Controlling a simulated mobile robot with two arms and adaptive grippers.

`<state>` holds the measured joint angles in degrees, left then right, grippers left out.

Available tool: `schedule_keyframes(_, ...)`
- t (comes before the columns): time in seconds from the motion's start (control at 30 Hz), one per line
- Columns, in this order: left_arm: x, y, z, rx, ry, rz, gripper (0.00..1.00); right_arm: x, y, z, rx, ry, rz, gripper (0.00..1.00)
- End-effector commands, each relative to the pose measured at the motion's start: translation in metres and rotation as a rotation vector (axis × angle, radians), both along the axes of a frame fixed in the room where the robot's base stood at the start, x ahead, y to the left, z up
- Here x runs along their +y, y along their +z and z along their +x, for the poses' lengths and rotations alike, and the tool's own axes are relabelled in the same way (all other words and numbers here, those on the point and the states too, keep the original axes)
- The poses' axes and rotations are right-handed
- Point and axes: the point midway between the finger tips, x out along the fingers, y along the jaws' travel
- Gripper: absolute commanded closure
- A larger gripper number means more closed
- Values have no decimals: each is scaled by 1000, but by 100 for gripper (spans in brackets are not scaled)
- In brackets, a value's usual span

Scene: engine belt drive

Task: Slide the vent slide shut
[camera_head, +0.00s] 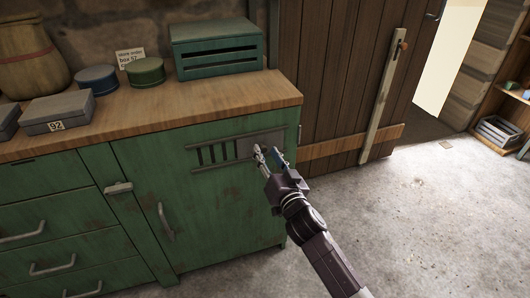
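The vent slide (249,145) is a grey plate in rails on the upper front of the green cabinet's door. It sits at the right part of the vent (214,154), and several dark slots show uncovered to its left. My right gripper (269,153) is in front of the slide's right part, with its two fingertips apart. Whether the fingers touch the slide or have a knob between them is hard to tell, as they hide that spot. My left gripper is not in view.
The green cabinet (215,205) has a wooden top (200,104) carrying a grey box (57,113), round tins, a sack and a slatted green box (216,48). A door handle (165,222) sticks out below the vent. The concrete floor (420,220) at right is clear.

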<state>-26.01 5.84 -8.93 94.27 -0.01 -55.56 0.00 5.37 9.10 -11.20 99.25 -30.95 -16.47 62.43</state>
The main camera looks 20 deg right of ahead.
Motion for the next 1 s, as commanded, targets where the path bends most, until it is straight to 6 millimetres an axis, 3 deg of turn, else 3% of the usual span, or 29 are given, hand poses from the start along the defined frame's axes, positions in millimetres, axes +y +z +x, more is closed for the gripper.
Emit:
schedule_keyframes(0.2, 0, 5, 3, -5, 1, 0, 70, 1, -1, 16, 1, 1, 0, 65)
schedule_keyframes(0.5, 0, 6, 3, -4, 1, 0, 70, 1, -1, 17, 2, 1, 0, 65)
schedule_keyframes(0.8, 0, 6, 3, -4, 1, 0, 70, 1, -1, 17, 1, 0, 0, 98)
schedule_keyframes(1.0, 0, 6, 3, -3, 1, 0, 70, 1, -1, 17, 1, 0, 0, 100)
